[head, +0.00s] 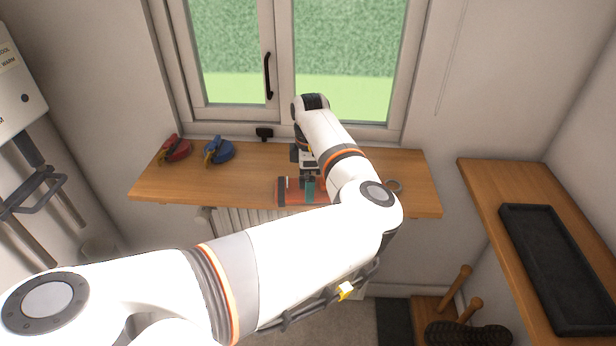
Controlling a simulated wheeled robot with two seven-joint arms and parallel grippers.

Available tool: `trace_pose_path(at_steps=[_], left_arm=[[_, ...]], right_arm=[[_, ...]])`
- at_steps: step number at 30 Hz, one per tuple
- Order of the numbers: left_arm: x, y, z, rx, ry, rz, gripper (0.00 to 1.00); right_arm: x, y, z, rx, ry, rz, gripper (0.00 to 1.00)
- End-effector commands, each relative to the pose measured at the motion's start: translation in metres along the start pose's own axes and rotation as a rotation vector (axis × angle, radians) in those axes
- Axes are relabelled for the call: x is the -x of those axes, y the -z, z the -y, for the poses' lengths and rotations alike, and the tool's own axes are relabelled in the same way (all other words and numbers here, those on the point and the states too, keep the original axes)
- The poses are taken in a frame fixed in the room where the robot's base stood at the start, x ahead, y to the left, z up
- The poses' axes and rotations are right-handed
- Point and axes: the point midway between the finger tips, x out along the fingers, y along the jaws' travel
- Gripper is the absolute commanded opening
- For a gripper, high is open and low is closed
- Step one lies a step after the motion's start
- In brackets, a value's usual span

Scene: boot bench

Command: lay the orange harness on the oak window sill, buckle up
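The orange harness (294,197) lies at the front edge of the oak window sill (240,186), near its middle. It looks red-orange with dark bands and a small pale piece on top. My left gripper (307,182) is right over the harness, pointing down, with its fingers at or touching it. My forearm hides the right part of the harness, and the fingers are too small to tell open from shut. I cannot tell which way the buckle faces. My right gripper is not in view.
A red coiled item (176,149) and a blue one (219,151) sit on the sill's left part. The window (280,60) is behind. A wooden bench (500,185) with a black tray (555,265) stands at right.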

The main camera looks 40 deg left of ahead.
Motion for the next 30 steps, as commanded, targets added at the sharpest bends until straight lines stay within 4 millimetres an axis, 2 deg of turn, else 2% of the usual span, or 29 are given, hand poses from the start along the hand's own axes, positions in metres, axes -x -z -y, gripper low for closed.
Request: trace_pose_path(at_steps=[5,15,21,30], left_arm=[[0.010,0.000,0.001,0.000,0.002,0.000,1.00],[0.079,0.000,0.001,0.001,0.005,-0.001,1.00],[0.110,0.000,0.001,0.000,0.003,0.000,1.00],[0.121,0.000,0.000,0.000,0.000,0.000,1.00]], right_arm=[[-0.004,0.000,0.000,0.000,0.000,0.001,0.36],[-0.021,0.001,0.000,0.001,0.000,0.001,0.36],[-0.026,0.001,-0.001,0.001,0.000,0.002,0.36],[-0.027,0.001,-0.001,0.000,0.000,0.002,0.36]])
